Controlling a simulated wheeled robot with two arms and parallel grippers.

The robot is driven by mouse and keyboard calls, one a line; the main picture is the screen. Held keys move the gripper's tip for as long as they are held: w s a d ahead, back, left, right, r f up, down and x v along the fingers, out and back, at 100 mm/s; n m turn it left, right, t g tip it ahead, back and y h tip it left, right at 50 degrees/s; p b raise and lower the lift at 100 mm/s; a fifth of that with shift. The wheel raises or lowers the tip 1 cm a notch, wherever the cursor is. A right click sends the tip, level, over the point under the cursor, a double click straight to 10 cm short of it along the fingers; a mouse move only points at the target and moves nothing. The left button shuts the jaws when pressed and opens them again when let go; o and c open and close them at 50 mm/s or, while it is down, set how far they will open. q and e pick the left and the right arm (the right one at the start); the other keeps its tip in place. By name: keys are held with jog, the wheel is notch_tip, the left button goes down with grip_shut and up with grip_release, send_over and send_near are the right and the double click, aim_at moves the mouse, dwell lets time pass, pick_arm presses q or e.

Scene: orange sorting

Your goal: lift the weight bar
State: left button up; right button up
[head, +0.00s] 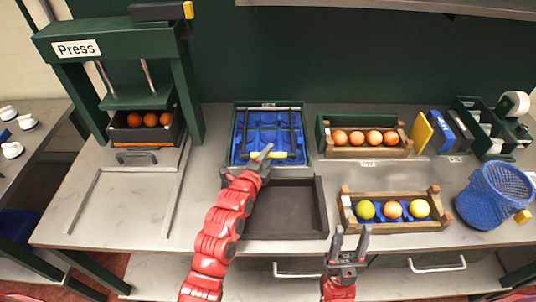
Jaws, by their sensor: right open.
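The weight bar (279,156) shows as a yellow grip lying across the near part of a dark green tray (238,127) with a blue insert. Dark side arms run back from the grip over the insert. My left gripper (266,158) is at the yellow grip, its fingers overlapping the middle of it. Whether the fingers are closed on it or only around it cannot be told. My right gripper (350,233) is open and empty in front of the near wooden crate (390,227), its fingers pointing away from me.
An empty dark tray (290,207) lies in front of the green tray. A press (120,50) with oranges in a black box (120,133) stands left. A rear wooden crate (368,152) and a blue mesh basket (492,195) are right.

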pick_arm(q)
grip_shut()
dwell(1.3)
